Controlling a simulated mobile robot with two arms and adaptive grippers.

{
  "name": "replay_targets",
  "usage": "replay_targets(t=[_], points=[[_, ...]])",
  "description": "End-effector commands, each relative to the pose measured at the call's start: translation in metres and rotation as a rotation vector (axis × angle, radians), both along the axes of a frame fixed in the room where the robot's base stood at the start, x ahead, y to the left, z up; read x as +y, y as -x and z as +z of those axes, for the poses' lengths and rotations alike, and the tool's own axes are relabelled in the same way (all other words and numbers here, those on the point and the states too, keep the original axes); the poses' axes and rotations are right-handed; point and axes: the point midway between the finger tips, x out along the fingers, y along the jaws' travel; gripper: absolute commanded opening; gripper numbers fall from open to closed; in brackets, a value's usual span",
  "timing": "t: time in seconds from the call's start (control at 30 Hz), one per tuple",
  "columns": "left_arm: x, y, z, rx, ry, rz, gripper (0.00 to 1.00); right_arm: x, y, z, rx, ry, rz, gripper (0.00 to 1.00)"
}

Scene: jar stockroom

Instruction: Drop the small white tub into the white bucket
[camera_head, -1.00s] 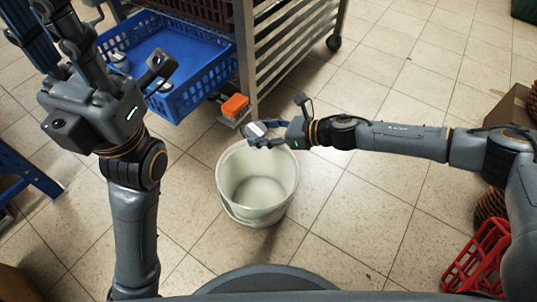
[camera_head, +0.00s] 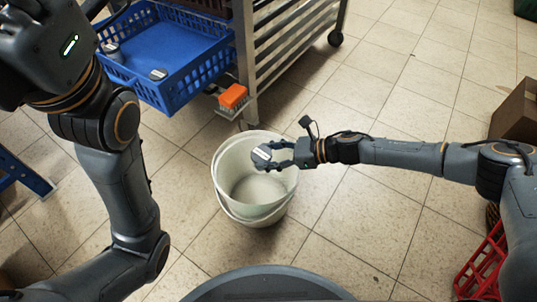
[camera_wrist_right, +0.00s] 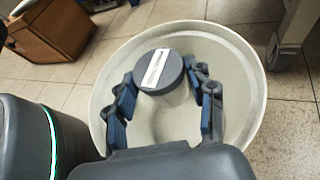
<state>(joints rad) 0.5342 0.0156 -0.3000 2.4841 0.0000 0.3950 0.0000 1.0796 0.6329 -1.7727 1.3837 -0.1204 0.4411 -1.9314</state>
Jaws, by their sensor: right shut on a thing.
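The small white tub (camera_head: 261,153), with a dark grey lid and a white label strip, is held in my right gripper (camera_head: 272,156). In the right wrist view the tub (camera_wrist_right: 160,74) sits upright or nearly so between the two blue-padded fingers of the gripper (camera_wrist_right: 166,92). The white bucket (camera_head: 229,199) stands on the floor, and the tub is above its opening, towards the right side in the head view. The bucket's rim (camera_wrist_right: 252,75) surrounds the tub in the wrist view.
A blue basket (camera_head: 190,94) with a few grey-lidded tubs stands behind the bucket. An orange block-like item (camera_head: 233,96) sits beside the metal rack (camera_head: 285,55). A red crate (camera_head: 480,262) and a cardboard box (camera_head: 517,112) are at the right. The tiled floor between is clear.

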Motion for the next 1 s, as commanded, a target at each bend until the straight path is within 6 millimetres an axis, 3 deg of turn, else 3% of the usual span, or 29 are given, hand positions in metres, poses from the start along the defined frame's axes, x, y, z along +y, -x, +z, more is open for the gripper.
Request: replay_targets(t=[0.27,0.3,0.43,0.77,1.0], points=[[0.000,0.002,0.001,-0.006,0.000,0.000,0.23,0.001,0.000,0.000,0.000,-0.002,0.000,0.14],[0.000,0.002,0.001,-0.006,0.000,0.000,0.23,0.001,0.000,0.000,0.000,-0.002,0.000,0.56],[0.000,0.002,0.001,-0.006,0.000,0.000,0.23,0.000,0.000,0.000,0.000,-0.001,0.000,0.81],[0.000,0.001,0.001,-0.003,0.000,0.001,0.23,-0.001,0.000,-0.001,0.001,0.001,-0.001,0.81],[0.000,0.001,0.001,-0.004,-0.001,0.001,0.23,-0.029,0.006,0.011,0.000,0.001,-0.004,0.81]])
